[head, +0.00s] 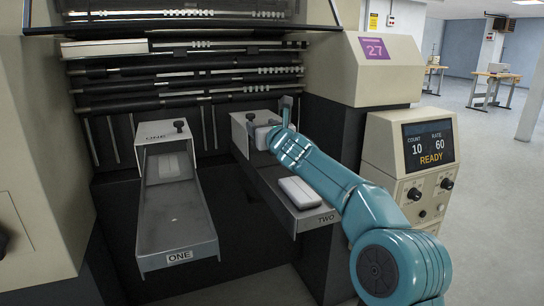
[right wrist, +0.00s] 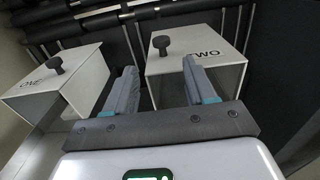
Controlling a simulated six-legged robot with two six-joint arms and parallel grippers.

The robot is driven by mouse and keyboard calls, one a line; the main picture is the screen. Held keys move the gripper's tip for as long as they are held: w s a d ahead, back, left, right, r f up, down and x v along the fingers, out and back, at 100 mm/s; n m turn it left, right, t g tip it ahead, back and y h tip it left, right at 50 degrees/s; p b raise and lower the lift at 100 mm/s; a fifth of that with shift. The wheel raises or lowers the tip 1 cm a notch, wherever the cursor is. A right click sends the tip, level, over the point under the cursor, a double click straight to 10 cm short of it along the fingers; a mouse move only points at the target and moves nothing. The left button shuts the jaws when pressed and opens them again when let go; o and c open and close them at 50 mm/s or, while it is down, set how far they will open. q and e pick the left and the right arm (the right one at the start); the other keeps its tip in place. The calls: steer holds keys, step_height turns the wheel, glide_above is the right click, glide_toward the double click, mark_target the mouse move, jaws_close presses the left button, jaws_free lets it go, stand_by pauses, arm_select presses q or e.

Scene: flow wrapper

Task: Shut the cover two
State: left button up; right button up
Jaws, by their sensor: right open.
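Cover two (head: 240,132) is a pale box-shaped hood with a dark knob on top, at the back end of tray two (head: 313,218). In the right wrist view, cover two (right wrist: 190,38) is marked TWO, and its knob (right wrist: 161,43) appears between the finger lines, beyond the tips. My right gripper (head: 275,121) is open and empty by the front right of cover two, partly hiding it. In the right wrist view, its two fingers (right wrist: 160,68) stand wide apart. I cannot tell whether they touch the cover. My left gripper is not in view.
Cover one (head: 163,135) stands at the back of tray one (head: 178,225), to the left. A white pack (head: 300,192) lies on tray two. Dark rollers (head: 190,87) run behind the covers. A control panel (head: 410,160) reading READY stands at right.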

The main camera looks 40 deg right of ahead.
steer(key=b+v, duration=0.2)
steer(key=v, duration=0.4)
steer(key=shift+s+b, duration=0.35)
steer(key=shift+b, duration=0.05)
steer(key=shift+s+a, duration=0.1)
steer(key=shift+a, duration=0.05)
